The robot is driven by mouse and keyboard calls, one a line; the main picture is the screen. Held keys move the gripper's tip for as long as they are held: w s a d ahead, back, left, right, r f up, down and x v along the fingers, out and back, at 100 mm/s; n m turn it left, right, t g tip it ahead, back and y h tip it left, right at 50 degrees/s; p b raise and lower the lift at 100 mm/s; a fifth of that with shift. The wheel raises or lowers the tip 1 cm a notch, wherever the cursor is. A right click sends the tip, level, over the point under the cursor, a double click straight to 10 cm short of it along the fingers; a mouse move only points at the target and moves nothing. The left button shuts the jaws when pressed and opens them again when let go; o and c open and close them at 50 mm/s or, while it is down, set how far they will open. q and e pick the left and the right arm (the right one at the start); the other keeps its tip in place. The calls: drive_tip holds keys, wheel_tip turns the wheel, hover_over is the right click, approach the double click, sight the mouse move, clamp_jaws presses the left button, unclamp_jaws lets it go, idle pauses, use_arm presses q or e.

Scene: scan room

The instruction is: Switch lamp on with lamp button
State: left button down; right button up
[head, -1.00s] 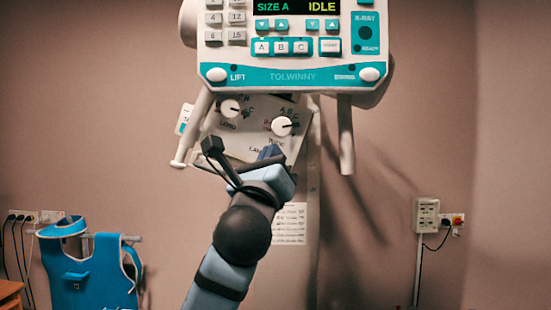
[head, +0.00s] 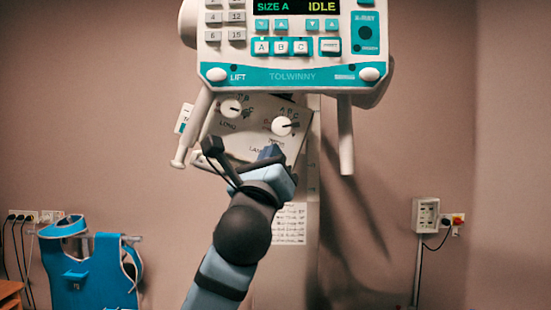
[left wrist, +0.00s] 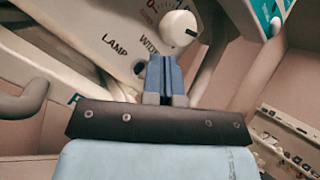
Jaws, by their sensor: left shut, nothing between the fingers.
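My left gripper (head: 270,153) is shut and empty, with its blue fingers side by side in front of the pale control panel (head: 225,147) below the console. In the left wrist view the fingertips (left wrist: 164,62) point at the panel, just right of the printed word LAMP (left wrist: 115,45) and below a white knob. A small dark round spot, perhaps the lamp button (left wrist: 140,68), shows just left of the fingertips and is partly hidden by them. I cannot tell whether the fingers touch the panel. The lamp itself cannot be made out. My right gripper is out of view.
Two white knobs, one on the left (head: 231,107) and one on the right (head: 281,126), sit above my gripper. The console (head: 300,76) reads SIZE A, IDLE and overhangs the panel. White handles hang on both sides, one at the right (head: 346,140). A blue apron (head: 95,275) hangs lower left.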

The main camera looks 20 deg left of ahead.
use_arm(q)
drive_tip(key=shift+w, duration=0.1)
idle(0.5)
drive_tip(key=shift+w+a+p, duration=0.15)
drive_tip(key=shift+w+p, duration=0.2)
drive_tip(key=shift+a+r+p, duration=0.25)
drive_tip(key=shift+r+p, duration=0.05)
drive_tip(key=shift+r, duration=0.15)
idle(0.7)
drive_tip(key=shift+r, duration=0.15)
idle(0.6)
drive_tip(key=shift+p, duration=0.3)
drive_tip(key=shift+d, duration=0.1)
drive_tip(key=shift+f, duration=0.3)
